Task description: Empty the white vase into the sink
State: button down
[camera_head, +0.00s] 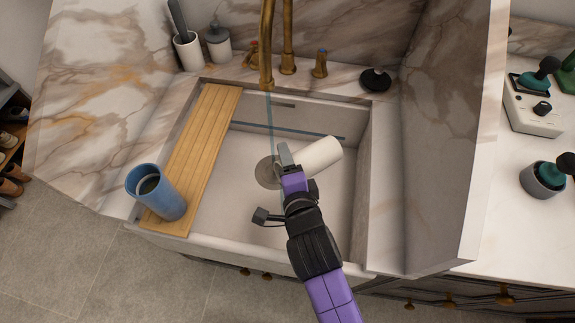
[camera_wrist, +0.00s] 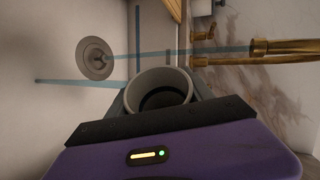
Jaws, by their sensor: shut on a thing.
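The white vase (camera_head: 320,157) is a plain white cylinder, held over the sink (camera_head: 250,215) and lying tilted well over on its side in the head view. My gripper (camera_head: 286,158) is shut on it. In the wrist view the vase's open round mouth (camera_wrist: 160,88) shows between the fingers, with a dark inside; I cannot tell what it holds. The sink is a white basin with a round drain (camera_head: 268,172) close to the gripper. The drain also shows in the wrist view (camera_wrist: 95,59), at the upper left. The gripper partly hides the vase.
A wooden board (camera_head: 200,140) lies across the sink's left side, with a blue cup (camera_head: 160,195) on its front end. A brass faucet (camera_head: 267,50) rises behind the sink. A white holder (camera_head: 188,52), a grey jar (camera_head: 218,45) and a black stopper (camera_head: 375,80) stand at the back.

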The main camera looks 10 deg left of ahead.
jog(key=shift+s+a+f+n+t+b, duration=0.15)
jog(key=shift+n+t+b, duration=0.35)
jog(key=shift+b, duration=0.6)
jog(key=shift+h, duration=0.3)
jog(key=shift+r+b, duration=0.2)
jog(key=shift+b, duration=0.15)
jog(key=shift+r+p, duration=0.25)
jog(key=shift+p, duration=0.85)
jog(key=shift+p, duration=0.9)
